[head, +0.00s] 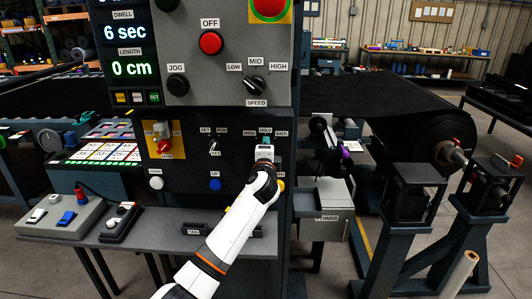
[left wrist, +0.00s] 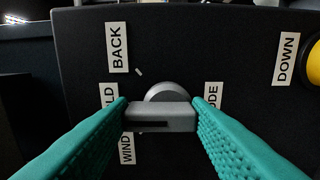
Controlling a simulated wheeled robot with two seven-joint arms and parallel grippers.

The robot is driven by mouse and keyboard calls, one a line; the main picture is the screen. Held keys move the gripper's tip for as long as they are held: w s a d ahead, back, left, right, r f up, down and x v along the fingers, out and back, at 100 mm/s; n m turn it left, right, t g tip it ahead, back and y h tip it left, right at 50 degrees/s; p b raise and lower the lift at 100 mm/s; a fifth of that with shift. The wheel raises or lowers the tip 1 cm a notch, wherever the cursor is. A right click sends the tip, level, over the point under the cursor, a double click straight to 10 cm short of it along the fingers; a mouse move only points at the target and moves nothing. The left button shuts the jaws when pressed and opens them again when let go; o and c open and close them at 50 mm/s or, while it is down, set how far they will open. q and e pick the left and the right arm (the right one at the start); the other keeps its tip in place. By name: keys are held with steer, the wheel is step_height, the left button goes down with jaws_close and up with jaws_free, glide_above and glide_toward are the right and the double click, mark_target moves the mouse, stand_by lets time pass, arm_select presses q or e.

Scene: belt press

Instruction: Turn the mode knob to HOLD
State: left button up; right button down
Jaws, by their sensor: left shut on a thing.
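The mode knob (left wrist: 160,116), a grey bar grip on a round base, is between the teal fingers of my left gripper (left wrist: 162,108) in the left wrist view. The fingers are shut on the bar's two ends. The bar's dark slot lies toward the HOLD label (left wrist: 110,96), which is partly hidden by a finger. The WIND label (left wrist: 126,149), BACK label (left wrist: 117,47) and partly covered MODE label (left wrist: 213,94) surround the knob. In the head view my left gripper (head: 266,141) is at the panel under the HOLD label (head: 265,131), hiding the knob. My right gripper is out of view.
A yellow button (left wrist: 314,62) beside the DOWN label lies right of the knob in the left wrist view. The head view shows a speed knob (head: 254,85) above, a blue button (head: 215,185) lower left, and a grey shelf (head: 165,232) below the panel.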

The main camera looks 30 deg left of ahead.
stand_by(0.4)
arm_select(q)
steer(key=o, duration=1)
steer(key=shift+s, duration=0.1)
steer(key=b+v, duration=0.2)
steer(key=v, duration=1)
steer(key=shift+a, duration=0.1)
